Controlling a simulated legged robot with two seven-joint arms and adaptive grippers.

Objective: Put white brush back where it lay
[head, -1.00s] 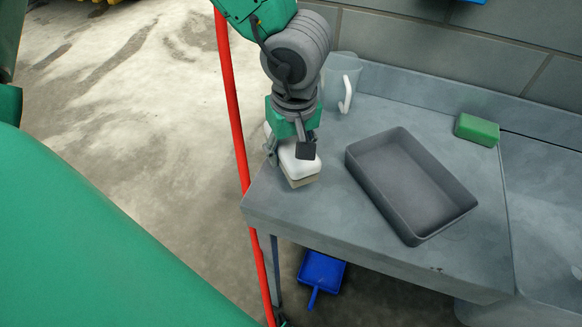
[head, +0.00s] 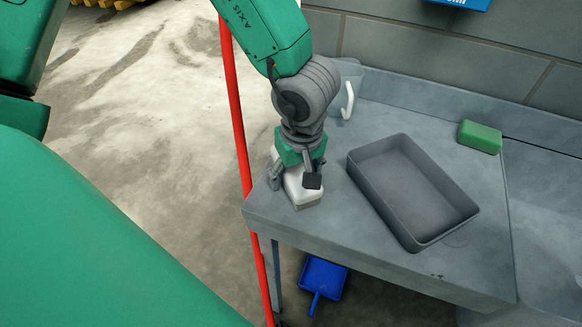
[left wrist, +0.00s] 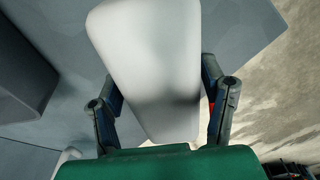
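The white brush (head: 306,198) is at the left end of the grey table, near its front left corner. My left gripper (head: 296,180) comes down on it from above, with a finger on each side. In the left wrist view the brush's smooth white body (left wrist: 155,60) lies between the two fingers (left wrist: 160,100), which look closed against its sides. The brush sits at or very close to the tabletop; its underside is hidden, so I cannot tell if it touches. My right gripper is not in view.
A dark grey tray (head: 462,226) stands on the table to the right of the brush. A clear jug with a white handle (head: 348,100) is behind my gripper, partly hidden. A green sponge (head: 480,137) lies at the back right. A blue dustpan (head: 323,277) is below the table.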

